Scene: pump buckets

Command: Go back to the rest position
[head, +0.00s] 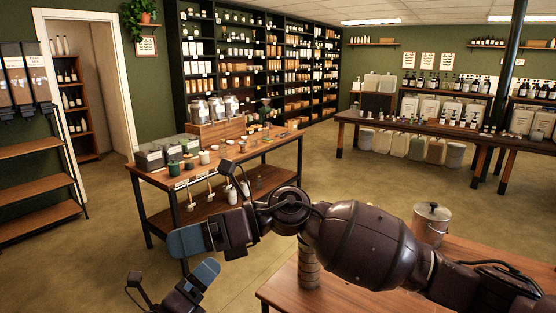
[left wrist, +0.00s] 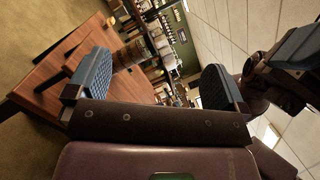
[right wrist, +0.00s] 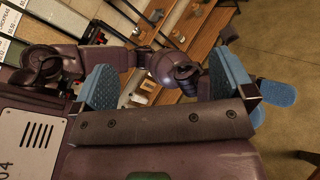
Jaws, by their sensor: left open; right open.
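My right gripper (head: 206,205) is the upper one in the head view, at the end of the arm that crosses from the right. In the right wrist view its two blue-padded fingers (right wrist: 165,82) stand wide apart with nothing between them. My left gripper (head: 170,280) is just below it, at the bottom edge of the head view and partly cut off. In the left wrist view its fingers (left wrist: 153,80) are also wide apart and empty. The two grippers are close together, over the floor in front of the far wooden table; I cannot tell whether they touch.
A wooden table (head: 274,160) with jars stands beyond the grippers. A near table (head: 480,258) at lower right carries a lidded metal pot (head: 431,222) and a ribbed cylinder (head: 308,268), below my right arm. Open floor (head: 90,262) lies to the left, before shelves (head: 40,187).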

